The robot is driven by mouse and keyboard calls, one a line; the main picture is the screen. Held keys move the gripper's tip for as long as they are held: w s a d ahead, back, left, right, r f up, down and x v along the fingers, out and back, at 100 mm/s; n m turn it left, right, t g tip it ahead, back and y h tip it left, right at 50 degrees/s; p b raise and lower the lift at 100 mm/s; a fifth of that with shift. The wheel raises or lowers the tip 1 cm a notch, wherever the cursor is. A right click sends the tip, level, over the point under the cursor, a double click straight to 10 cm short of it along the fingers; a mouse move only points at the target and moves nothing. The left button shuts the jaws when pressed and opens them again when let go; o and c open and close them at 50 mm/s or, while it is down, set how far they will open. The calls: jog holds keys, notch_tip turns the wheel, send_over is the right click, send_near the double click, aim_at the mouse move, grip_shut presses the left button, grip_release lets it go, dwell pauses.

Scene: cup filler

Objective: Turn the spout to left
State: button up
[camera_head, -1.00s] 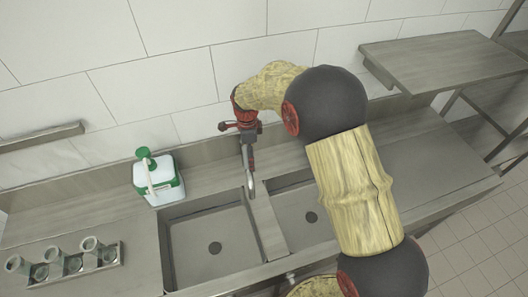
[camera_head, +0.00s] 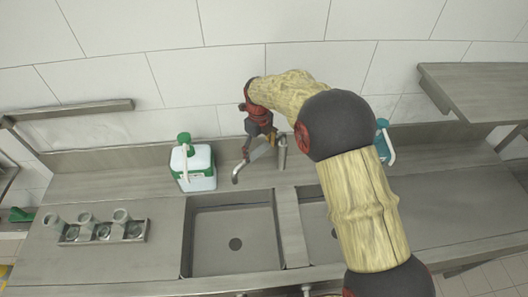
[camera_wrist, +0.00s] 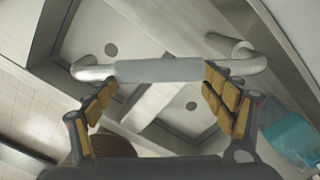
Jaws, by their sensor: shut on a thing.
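The spout (camera_head: 256,156) is a thin metal tube with a grey sleeve at its middle. In the head view it slants from its upright pipe at the back ledge toward the lower left, its tip by the back edge of the left basin. In the wrist view the spout (camera_wrist: 160,70) runs across the frame, the sleeve between my fingertips. My gripper (camera_head: 259,142) reaches down from above and is shut on the spout, one finger near each end of the sleeve. It also shows in the wrist view (camera_wrist: 161,82). The far sides of the fingers are hidden.
The left basin (camera_head: 198,245) is empty; my arm partly covers the right basin (camera_head: 312,225). A green-and-white container (camera_head: 196,172) stands left of the spout. A rack (camera_head: 75,240) with cups is at the left. A blue bottle (camera_head: 386,145) stands behind my arm. A shelf (camera_head: 475,90) is upper right.

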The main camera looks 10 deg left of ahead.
jog(key=shift+w+a+r, duration=0.1)
jog(key=shift+w+a, duration=0.05)
jog(key=shift+a, duration=0.1)
jog(key=o, duration=1.3)
jog(key=shift+c, duration=0.2)
jog(key=shift+o, duration=1.3)
jog(key=shift+a, duration=0.1)
jog(key=shift+o, duration=0.7)
notch_tip(320, 180, up, 12)
